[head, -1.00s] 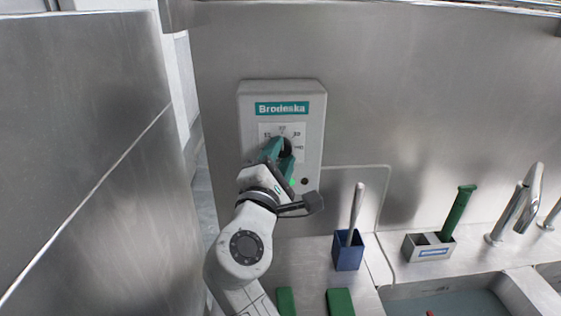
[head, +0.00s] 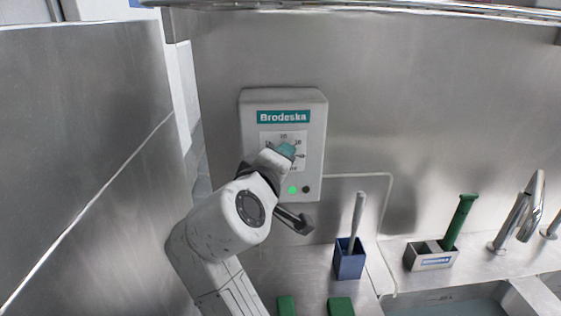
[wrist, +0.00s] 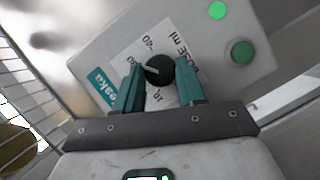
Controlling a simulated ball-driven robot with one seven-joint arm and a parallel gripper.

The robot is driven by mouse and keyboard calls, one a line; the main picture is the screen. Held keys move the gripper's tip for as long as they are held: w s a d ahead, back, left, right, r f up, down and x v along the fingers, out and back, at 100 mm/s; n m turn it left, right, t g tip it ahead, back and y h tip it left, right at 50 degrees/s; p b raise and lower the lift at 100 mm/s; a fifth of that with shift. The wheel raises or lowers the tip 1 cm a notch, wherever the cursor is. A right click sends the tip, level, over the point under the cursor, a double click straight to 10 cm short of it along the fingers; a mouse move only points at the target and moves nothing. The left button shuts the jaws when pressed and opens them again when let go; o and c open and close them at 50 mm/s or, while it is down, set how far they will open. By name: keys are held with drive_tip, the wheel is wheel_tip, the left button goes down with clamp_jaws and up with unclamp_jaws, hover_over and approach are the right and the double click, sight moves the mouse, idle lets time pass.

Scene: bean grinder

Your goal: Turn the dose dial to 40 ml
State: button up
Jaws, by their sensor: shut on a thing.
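The dispenser box (head: 312,123) with the brand label is on the steel wall, and its dial plate also shows in the wrist view (wrist: 128,56). The dose dial (wrist: 160,69) is a round black knob with a white pointer line. The pointer faces left in the wrist view, short of the 40 mark at the plate's top. The number it faces is hidden behind a teal finger. My gripper (wrist: 166,82) is shut on the knob, one teal finger on each side. In the head view my gripper (head: 285,151) hides the knob.
A lit green light (head: 292,190) and a dark button (head: 306,190) are low on the box. A blue holder (head: 349,261) with a brush stands below right. A tap (head: 528,205) and sink are farther right. A steel panel (head: 80,150) stands close on the left.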

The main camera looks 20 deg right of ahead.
drive_tip(key=shift+s+d+m+y, duration=0.1)
drive_tip(key=shift+m+y, duration=0.95)
drive_tip(key=shift+m, duration=0.6)
drive_tip(key=shift+d+m+y, duration=0.1)
drive_tip(key=shift+m+y, duration=0.95)
drive_tip(key=shift+m, duration=0.6)
drive_tip(key=o, duration=1.1)
drive_tip(key=shift+r, duration=0.15)
drive_tip(key=shift+c, duration=0.2)
drive_tip(key=b+v, duration=0.1)
drive_tip(key=v, duration=0.9)
drive_tip(key=shift+s+r, duration=0.25)
drive_tip(key=shift+s, duration=0.05)
drive_tip(key=shift+a, duration=0.15)
